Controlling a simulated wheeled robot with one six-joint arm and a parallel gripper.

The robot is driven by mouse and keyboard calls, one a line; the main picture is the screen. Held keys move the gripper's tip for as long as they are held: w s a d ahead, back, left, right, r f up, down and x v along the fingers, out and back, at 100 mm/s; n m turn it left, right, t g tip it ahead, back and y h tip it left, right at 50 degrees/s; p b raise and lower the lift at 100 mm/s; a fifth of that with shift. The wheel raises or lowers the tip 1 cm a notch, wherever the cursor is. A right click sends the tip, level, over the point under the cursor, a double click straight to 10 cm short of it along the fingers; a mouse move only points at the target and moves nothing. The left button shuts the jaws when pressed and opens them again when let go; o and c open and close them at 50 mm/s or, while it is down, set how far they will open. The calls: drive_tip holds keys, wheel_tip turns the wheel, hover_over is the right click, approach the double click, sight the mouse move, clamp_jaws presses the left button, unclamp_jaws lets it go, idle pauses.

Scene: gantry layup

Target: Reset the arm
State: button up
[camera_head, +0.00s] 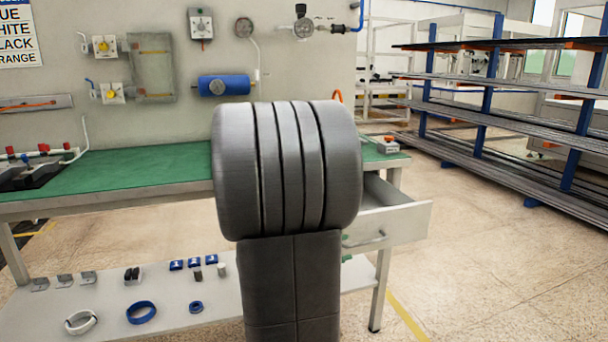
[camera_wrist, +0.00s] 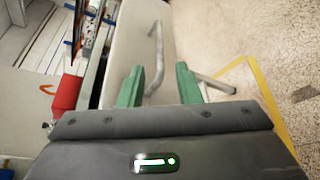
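My gripper (camera_wrist: 159,86) shows in the wrist view with its two green fingers apart and nothing held between them. The pale drawer front (camera_wrist: 133,40) with its grey bar handle (camera_wrist: 156,45) lies just ahead of the fingers. I cannot tell whether a finger touches the handle. In the head view my grey arm fills the middle and hides most of the gripper; small green tips show at its right edge, close to the handle (camera_head: 366,243). The drawer (camera_head: 398,222) stands pulled out from the workbench.
The workbench (camera_head: 135,168) has a green top. Its lower shelf (camera_head: 190,322) holds blue rings (camera_head: 141,312), a white ring (camera_head: 80,322) and small parts. A red and white control box (camera_head: 388,145) sits at the bench's right end. A rack (camera_head: 480,150) stands at right, with clear floor before it.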

sight(358, 244)
drive_tip(key=shift+b+x, duration=0.65)
drive_tip(key=shift+x, duration=2.4)
drive_tip(key=shift+s, duration=0.1)
